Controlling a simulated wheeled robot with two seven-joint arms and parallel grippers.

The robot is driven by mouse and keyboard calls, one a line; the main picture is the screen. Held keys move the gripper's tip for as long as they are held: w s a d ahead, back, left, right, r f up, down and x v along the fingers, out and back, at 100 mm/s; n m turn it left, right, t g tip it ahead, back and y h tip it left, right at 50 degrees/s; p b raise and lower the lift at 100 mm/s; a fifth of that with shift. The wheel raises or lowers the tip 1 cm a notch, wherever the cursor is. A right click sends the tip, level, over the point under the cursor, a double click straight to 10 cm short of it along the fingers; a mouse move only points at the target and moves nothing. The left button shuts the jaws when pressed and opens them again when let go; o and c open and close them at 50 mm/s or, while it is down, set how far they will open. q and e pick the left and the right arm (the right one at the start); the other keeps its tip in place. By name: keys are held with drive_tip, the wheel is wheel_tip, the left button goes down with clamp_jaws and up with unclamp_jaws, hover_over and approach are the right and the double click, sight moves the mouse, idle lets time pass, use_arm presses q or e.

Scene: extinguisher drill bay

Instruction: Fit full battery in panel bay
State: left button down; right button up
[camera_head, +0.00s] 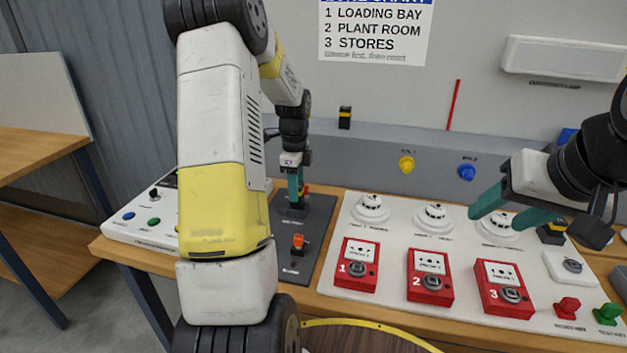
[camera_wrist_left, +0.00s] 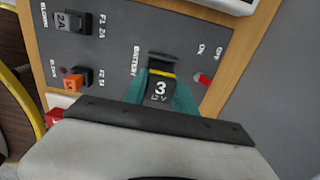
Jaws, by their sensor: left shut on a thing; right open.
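The dark grey panel (camera_head: 312,236) stands on the bench, left of centre. My left gripper (camera_head: 295,190) is over its upper part, pointing down. My right gripper (camera_head: 503,211) is open and empty above the white board at the right.
A red switch (camera_wrist_left: 203,80) and an orange fuse (camera_wrist_left: 76,81) are on the panel. Black-and-yellow blocks are on the grey ledge (camera_head: 344,117) and at the right (camera_head: 551,233). Red call points (camera_head: 430,277) and detectors (camera_head: 434,217) cover the white board (camera_head: 385,232).

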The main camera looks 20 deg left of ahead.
use_arm(q)
drive_tip(key=shift+f, duration=1.35)
idle(0.5)
drive_tip(key=c, duration=0.6)
unclamp_jaws()
drive_tip(key=shift+r, duration=3.5)
